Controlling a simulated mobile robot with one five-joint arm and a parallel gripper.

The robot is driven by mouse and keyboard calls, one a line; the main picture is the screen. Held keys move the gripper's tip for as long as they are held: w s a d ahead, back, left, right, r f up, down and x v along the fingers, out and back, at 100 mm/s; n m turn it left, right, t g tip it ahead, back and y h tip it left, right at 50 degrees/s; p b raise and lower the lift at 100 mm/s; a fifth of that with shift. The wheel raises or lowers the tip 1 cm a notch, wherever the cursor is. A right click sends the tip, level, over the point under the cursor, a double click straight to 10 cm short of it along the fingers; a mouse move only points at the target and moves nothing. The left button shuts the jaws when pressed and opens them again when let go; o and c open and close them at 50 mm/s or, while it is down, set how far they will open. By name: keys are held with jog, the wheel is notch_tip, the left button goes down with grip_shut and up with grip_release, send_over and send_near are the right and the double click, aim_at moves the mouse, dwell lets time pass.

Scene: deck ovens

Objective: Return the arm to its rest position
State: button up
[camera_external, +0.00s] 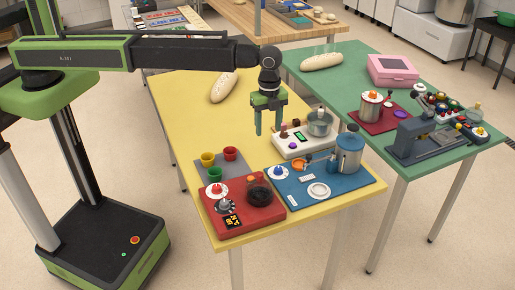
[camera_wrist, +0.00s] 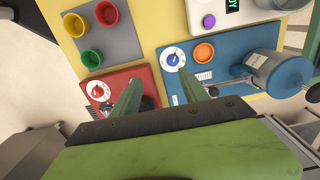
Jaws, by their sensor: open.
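My gripper (camera_external: 268,120) hangs at the end of my outstretched arm, pointing down above the yellow table (camera_external: 182,108). Its two green fingers are apart with nothing between them. In the wrist view my gripper (camera_wrist: 162,92) shows over the gap between a red station (camera_wrist: 138,72) and a blue mat (camera_wrist: 230,50). In the external view it is behind these, beside a white station (camera_external: 292,147) with a metal pot.
The red station (camera_external: 262,215) and the blue mat (camera_external: 335,202) with a blue canister (camera_external: 349,152) stand at the near end. Three coloured cups are on a grey mat (camera_external: 233,169). A bread loaf (camera_external: 224,87) lies farther back. A green table (camera_external: 345,62) stands to the right.

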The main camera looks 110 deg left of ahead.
jog(key=s+d+f+n+b, duration=0.1)
jog(key=s+d+f+b, duration=0.25)
jog(key=s+d, duration=1.15)
jog(key=s+d+f+n, duration=0.1)
jog(key=s+d+n, duration=0.15)
jog(key=s, duration=0.35)
jog(key=s+d+n, duration=0.2)
jog(key=s+n, duration=0.2)
jog(key=s, duration=0.3)
jog(key=w+d+f+n+h+b, duration=0.1)
jog(key=d+f+b, duration=0.2)
jog(key=f+b, duration=1.6)
jog(key=d+f+b, duration=0.2)
jog(key=f+b, duration=1.7)
jog(key=b, duration=0.1)
jog(key=a+f+y+b, duration=0.1)
jog(key=a+f+b, duration=0.4)
jog(key=f+b, duration=0.4)
jog(key=shift+f+n, duration=0.35)
jog(key=shift+f, duration=0.35)
jog(key=shift+w+a, duration=0.1)
